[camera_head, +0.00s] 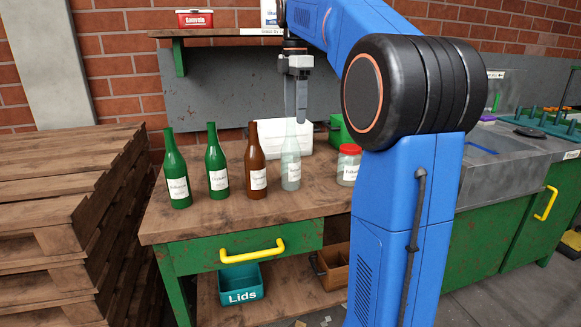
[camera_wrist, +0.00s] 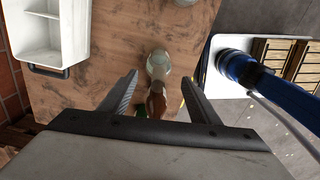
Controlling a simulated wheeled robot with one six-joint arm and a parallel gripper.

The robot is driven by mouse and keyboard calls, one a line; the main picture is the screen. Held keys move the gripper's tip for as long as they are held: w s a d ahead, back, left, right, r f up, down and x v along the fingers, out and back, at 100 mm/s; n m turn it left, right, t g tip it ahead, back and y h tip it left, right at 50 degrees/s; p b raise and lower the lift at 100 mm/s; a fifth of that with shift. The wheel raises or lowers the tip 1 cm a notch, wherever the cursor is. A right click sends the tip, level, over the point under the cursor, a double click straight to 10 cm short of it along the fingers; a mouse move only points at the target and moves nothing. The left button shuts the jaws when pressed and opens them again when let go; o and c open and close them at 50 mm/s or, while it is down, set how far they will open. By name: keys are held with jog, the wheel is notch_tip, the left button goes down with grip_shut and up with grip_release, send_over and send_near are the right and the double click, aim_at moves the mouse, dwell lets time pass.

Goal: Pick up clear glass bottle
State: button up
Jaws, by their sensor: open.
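The clear glass bottle (camera_head: 291,168) stands upright on the wooden workbench (camera_head: 215,222), at the right end of a row of bottles. A brown bottle (camera_head: 256,165) stands close on its left. My gripper (camera_head: 301,112) points down above the clear bottle, near its neck in the head view; it is empty. In the wrist view the two fingers of my gripper (camera_wrist: 160,78) are spread apart. The clear bottle (camera_wrist: 158,64) and the brown bottle (camera_wrist: 156,103) show between them from above. I cannot tell the exact height gap.
Two green bottles (camera_head: 217,165) stand left of the brown one. A red-lidded jar (camera_head: 348,166) stands to the right. A white crate (camera_head: 268,140) is behind the bottles, with a green bin (camera_head: 340,132) beside it. A shelf (camera_head: 225,33) hangs above.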

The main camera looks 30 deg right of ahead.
aim_at(291, 125)
notch_tip(291, 125, down, 2)
jog(key=shift+f, duration=0.1)
jog(key=shift+w+a+f, duration=0.1)
jog(key=shift+a+f, duration=0.15)
jog(key=shift+f, duration=1.05)
jog(key=shift+w+a+f, duration=0.1)
jog(key=shift+a+f, duration=0.1)
jog(key=shift+f, duration=1.1)
grip_shut()
